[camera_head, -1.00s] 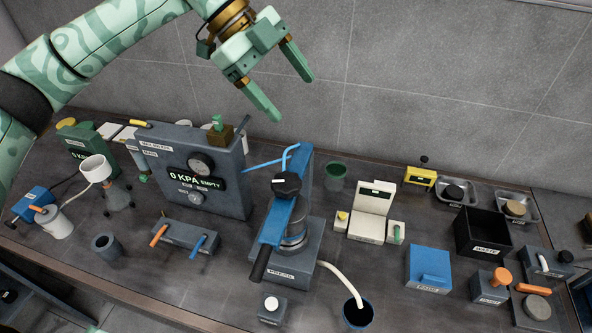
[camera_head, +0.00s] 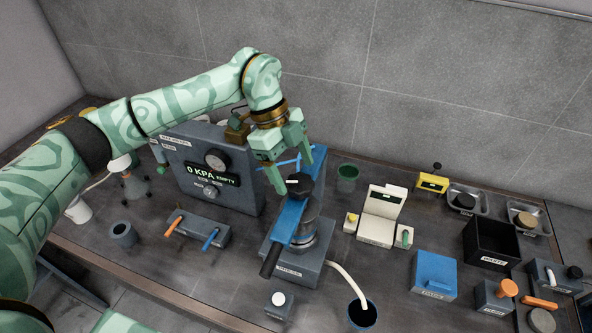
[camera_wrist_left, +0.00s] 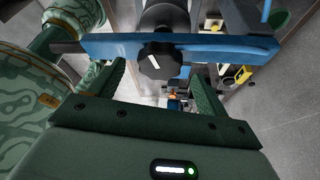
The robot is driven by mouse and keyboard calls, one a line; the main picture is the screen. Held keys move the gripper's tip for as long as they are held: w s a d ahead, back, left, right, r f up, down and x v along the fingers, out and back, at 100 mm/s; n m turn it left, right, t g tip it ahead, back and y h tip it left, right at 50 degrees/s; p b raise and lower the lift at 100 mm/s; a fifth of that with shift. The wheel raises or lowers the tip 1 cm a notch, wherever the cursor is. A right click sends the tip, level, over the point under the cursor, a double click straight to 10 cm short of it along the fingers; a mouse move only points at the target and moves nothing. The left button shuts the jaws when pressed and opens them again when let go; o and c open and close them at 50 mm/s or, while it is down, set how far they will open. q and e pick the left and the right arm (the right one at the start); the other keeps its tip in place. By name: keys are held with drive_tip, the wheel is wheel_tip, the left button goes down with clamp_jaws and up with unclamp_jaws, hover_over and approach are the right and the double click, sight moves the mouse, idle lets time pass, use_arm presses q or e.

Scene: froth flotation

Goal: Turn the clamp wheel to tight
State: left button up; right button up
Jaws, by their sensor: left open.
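The clamp wheel is a black lobed knob (camera_head: 299,187) with a white mark, on top of the blue arm (camera_head: 286,221) of the grey press-like machine (camera_head: 297,253). In the left wrist view the knob (camera_wrist_left: 156,65) shows in front of the blue bar (camera_wrist_left: 215,47), its white mark roughly upright. My left gripper (camera_head: 293,179) is open and points down over the knob, with one finger on each side as seen from the head. I cannot tell whether either finger touches it. My right gripper is not in view.
A grey panel (camera_head: 240,196) reading "0 KPA EMPTY" stands left of the machine. A black lever handle (camera_head: 271,262) points towards the front. A white hose (camera_head: 346,281) runs into a dark blue cup (camera_head: 362,316). A white device (camera_head: 381,212) stands to the right.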

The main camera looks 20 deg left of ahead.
sight(300, 186)
use_arm(q)
drive_tip(key=shift+x, duration=1.15)
drive_tip(key=shift+c, duration=0.4)
drive_tip(key=c, duration=0.9)
